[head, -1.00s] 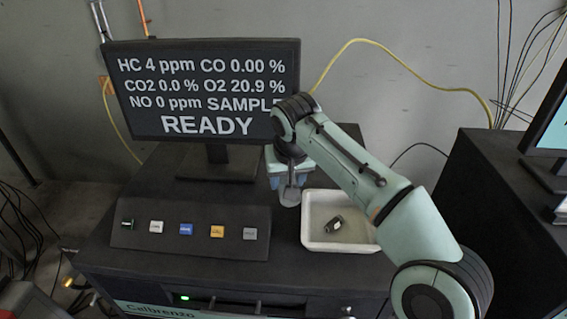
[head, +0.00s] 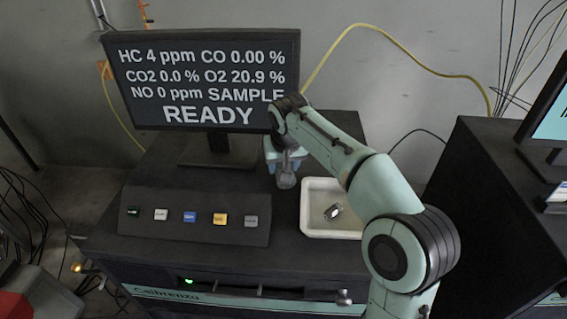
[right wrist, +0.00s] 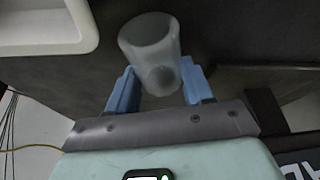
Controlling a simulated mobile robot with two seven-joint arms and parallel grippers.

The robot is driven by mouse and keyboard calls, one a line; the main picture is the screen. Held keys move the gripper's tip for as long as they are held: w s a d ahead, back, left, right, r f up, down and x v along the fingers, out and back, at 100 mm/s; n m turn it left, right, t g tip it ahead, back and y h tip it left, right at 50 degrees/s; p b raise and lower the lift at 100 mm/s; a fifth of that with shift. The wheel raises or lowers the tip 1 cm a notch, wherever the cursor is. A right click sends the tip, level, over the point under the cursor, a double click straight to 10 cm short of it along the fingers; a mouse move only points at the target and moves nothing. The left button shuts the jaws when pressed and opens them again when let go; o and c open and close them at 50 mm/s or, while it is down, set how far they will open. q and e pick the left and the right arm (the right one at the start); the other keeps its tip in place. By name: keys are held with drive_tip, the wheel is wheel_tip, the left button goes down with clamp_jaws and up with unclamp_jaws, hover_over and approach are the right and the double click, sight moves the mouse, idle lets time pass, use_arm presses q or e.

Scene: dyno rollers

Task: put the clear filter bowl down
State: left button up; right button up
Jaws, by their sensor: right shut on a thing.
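The clear filter bowl (head: 286,181) hangs below my right gripper (head: 283,158) in the head view, just left of the white tray. In the right wrist view the bowl (right wrist: 150,48) is a frosted, see-through cup between the blue fingers of my right gripper (right wrist: 158,88), which is shut on it. The dark bench top lies behind it. Whether the bowl touches that top I cannot tell. My left gripper is not in view.
The white tray (head: 306,222) holds a small metal part (head: 333,211). A button panel (head: 192,233) lies at the left, and a monitor (head: 290,60) stands behind. Bare bench top (head: 240,186) shows between the monitor stand, panel and tray.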

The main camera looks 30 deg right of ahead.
drive_tip(key=o, duration=1.1)
drive_tip(key=shift+w+f, duration=0.1)
drive_tip(key=shift+f, duration=0.05)
drive_tip(key=shift+c, duration=0.2)
drive_tip(key=v, duration=1.2)
drive_tip(key=shift+r, duration=0.25)
drive_tip(key=shift+f, duration=0.1)
